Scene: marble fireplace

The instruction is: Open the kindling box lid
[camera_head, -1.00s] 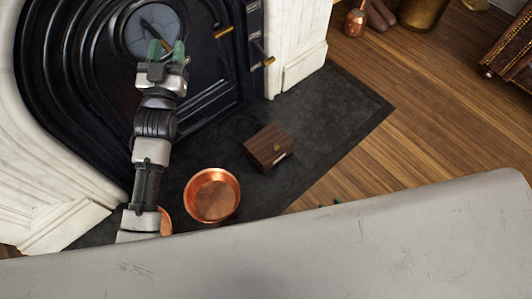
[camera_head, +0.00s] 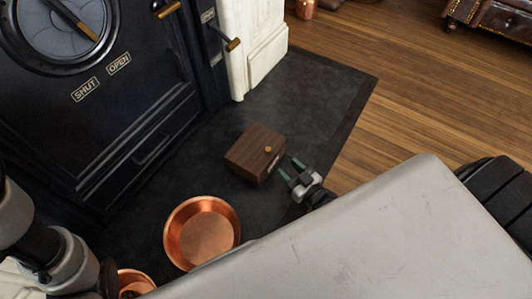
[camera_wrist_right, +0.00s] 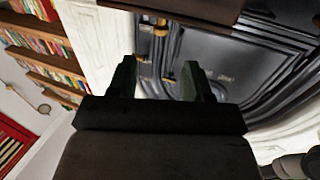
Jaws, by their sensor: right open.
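The kindling box (camera_head: 248,146) is a small brown wooden box with a brass knob on its near side. It sits on the dark hearth slab in the head view, and its lid looks closed. My right gripper (camera_head: 289,167) is open, with its green fingers just right of the box's near side, seemingly apart from it. In the right wrist view the two fingers (camera_wrist_right: 160,75) are spread with nothing between them. A dark brown wooden surface, likely the box (camera_wrist_right: 190,9), crosses the top of that view. My left arm shows at the left edge of the head view; its gripper is out of frame.
A round copper pan (camera_head: 202,234) lies on the slab left of and nearer than the box, with another copper vessel (camera_head: 135,282) beside it. The black stove front (camera_head: 110,120) rises behind left. Slab beyond the box is clear.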

